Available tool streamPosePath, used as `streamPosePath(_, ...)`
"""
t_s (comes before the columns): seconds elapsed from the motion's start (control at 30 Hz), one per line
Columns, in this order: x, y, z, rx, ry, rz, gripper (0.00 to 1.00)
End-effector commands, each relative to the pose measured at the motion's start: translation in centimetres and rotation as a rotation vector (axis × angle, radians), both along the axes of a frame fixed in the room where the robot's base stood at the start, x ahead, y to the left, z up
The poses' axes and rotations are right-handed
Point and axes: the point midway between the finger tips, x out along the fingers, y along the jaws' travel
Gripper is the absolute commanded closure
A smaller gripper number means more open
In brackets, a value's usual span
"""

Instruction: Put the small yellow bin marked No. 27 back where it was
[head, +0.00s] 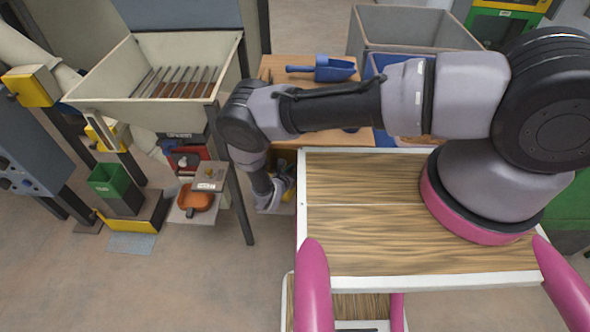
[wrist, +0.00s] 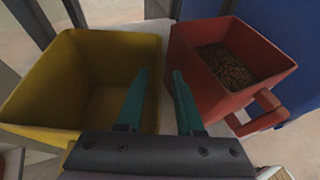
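A yellow bin (wrist: 45,85) stands at the left of the wrist view. Its inside looks empty, and no number can be read on it. My gripper (wrist: 161,72) is open, its two teal fingers apart. In that picture the left finger overlaps the yellow bin's right side, and the bin's right rim runs between the fingers. I cannot tell whether they touch it. In the head view my gripper (head: 270,196) is low beside the wooden-topped bench, partly hidden by my own arm.
A red bin (wrist: 195,85) with brown pellets and a handle stands close on the right. Pale surface shows between the bins. In the head view are a hopper (head: 110,85), a green bin (head: 108,180), an orange pan (head: 195,198) and a blue scoop (head: 325,69). Open floor lies front left.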

Motion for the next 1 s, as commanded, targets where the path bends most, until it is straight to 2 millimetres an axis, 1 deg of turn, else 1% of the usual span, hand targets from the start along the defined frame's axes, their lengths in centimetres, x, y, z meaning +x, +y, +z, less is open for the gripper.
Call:
streamPosePath(0.17,-1.7,1.0,0.8,0.001,0.001,0.004,0.64)
streamPosePath(0.4,-6.0,2.9,2.9,0.0,0.0,0.003,0.64)
streamPosePath(0.5,-7.6,3.6,3.7,0.0,0.0,0.003,0.64)
streamPosePath(0.6,-8.8,4.1,4.3,0.0,-0.001,0.002,0.64)
streamPosePath(0.8,-9.9,4.5,4.8,-0.001,-0.001,-0.001,0.64)
streamPosePath(1.0,-9.9,4.5,4.8,-0.001,-0.001,-0.001,0.64)
